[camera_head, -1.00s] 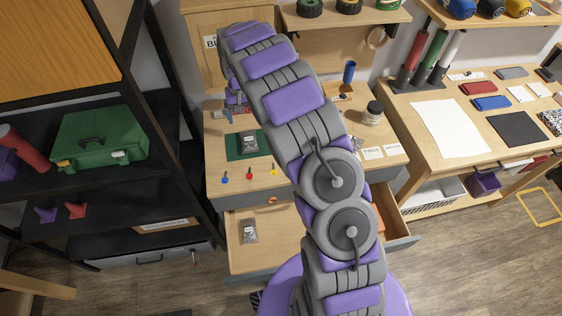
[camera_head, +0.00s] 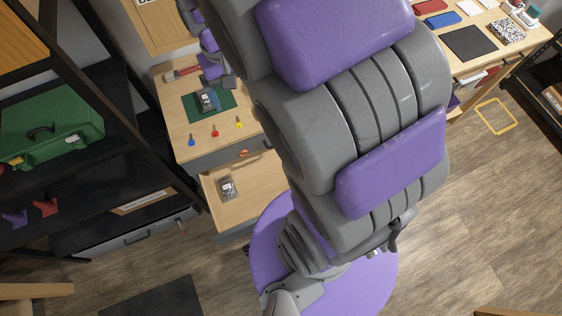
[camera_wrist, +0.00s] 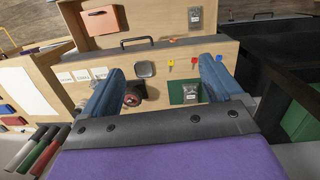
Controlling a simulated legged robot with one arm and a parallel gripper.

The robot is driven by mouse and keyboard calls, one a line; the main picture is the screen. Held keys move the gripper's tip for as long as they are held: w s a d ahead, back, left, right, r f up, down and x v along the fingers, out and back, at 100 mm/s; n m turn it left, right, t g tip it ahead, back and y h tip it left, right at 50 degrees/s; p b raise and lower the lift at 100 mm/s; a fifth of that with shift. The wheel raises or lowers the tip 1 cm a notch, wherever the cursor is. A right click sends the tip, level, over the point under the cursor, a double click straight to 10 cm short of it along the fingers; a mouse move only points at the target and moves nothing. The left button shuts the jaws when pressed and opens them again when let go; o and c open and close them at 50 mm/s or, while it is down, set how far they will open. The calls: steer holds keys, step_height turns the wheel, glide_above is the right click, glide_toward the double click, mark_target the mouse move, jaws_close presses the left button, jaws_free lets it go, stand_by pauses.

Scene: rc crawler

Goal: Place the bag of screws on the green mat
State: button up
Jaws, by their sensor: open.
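In the head view the green mat (camera_head: 228,101) lies on the wooden workbench. A small clear bag with dark contents and a white label (camera_head: 207,99) rests on it. A similar bag (camera_head: 228,187) lies in the open drawer below. I cannot read which holds screws. The wrist view, turned around, shows the mat (camera_wrist: 176,91) with its bag (camera_wrist: 190,93) near the right finger, and the drawer bag (camera_wrist: 195,18) at the top. My gripper (camera_wrist: 161,66) is open, its blue fingers apart with nothing held, above the bench. My arm hides part of the bench in the head view.
The open drawer (camera_head: 255,178) juts out from the bench. An orange box (camera_wrist: 103,19) is in it in the wrist view. A dark shelf with a green toolbox (camera_head: 50,130) stands left.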

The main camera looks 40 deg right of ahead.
steer(key=s+a+n, duration=0.1)
steer(key=s+a, duration=0.1)
steer(key=s, duration=1.8)
steer(key=shift+s+a+n+g, duration=0.15)
steer(key=shift+n+g, duration=0.15)
steer(key=shift+n, duration=0.1)
steer(key=shift+f, duration=0.1)
